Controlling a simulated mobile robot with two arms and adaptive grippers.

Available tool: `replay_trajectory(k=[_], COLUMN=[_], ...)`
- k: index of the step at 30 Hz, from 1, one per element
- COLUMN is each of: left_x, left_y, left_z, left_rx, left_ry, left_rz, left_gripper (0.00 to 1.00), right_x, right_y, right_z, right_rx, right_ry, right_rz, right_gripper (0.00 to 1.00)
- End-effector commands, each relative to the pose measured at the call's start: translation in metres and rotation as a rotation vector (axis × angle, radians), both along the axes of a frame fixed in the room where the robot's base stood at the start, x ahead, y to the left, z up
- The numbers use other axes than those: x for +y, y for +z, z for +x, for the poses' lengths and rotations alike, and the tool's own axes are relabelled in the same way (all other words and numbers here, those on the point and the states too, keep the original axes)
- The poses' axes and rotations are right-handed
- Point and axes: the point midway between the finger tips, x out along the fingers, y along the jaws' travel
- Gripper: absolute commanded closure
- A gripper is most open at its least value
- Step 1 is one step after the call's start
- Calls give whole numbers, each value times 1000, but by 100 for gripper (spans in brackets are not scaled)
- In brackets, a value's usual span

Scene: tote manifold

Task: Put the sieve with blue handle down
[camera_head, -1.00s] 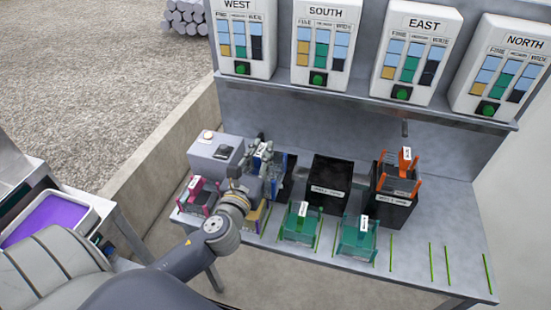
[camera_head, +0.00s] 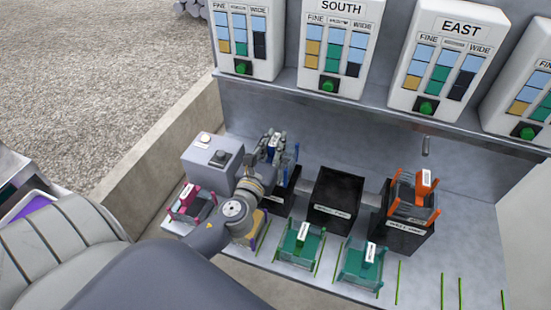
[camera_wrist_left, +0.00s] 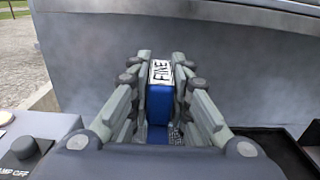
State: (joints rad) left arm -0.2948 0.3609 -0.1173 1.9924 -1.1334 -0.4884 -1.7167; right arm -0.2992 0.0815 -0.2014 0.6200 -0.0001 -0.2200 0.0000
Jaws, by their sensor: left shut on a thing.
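The sieve with the blue handle (camera_head: 293,160) is at the left black box (camera_head: 278,203) on the bench; whether it rests on the box or hangs just above it I cannot tell. My left gripper (camera_head: 271,146) is shut on its blue handle. In the left wrist view the blue handle (camera_wrist_left: 159,103) with a white label reading FINE stands upright between the fingers (camera_wrist_left: 160,85). The sieve's mesh is mostly hidden behind my gripper and wrist. My right gripper is out of view.
A grey unit with a knob (camera_head: 213,160) stands left of the boxes. A middle black box (camera_head: 335,205) is open and empty on top. An orange sieve (camera_head: 393,205) sits on the right black box (camera_head: 400,236). Pink (camera_head: 186,205) and green sieves (camera_head: 299,246) line the front.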

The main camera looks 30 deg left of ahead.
Motion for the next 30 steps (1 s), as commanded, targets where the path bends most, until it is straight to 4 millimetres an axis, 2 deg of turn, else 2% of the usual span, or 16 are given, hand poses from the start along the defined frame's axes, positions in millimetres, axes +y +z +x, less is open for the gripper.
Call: replay_trajectory(k=[3,6,10,16,22,23,25,30], left_x=[1,0,1,0,0,0,0,0], left_y=[-11,-28,-42,-42,-46,-46,-45,-45], left_z=[0,0,1,1,1,1,0,0], left_rx=[-2,1,-1,-2,-2,-1,-1,-1], left_ry=[2,2,2,0,0,0,0,0], left_rz=[1,0,1,0,1,1,1,1], left_gripper=[100,100,100,100,100,78,62,62], right_x=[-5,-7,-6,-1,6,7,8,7], right_y=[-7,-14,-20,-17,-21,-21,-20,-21], right_z=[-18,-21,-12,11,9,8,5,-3], right_rx=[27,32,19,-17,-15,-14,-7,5], right_ry=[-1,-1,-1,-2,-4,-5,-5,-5], right_rz=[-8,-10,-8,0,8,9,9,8], right_gripper=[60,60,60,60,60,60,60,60])
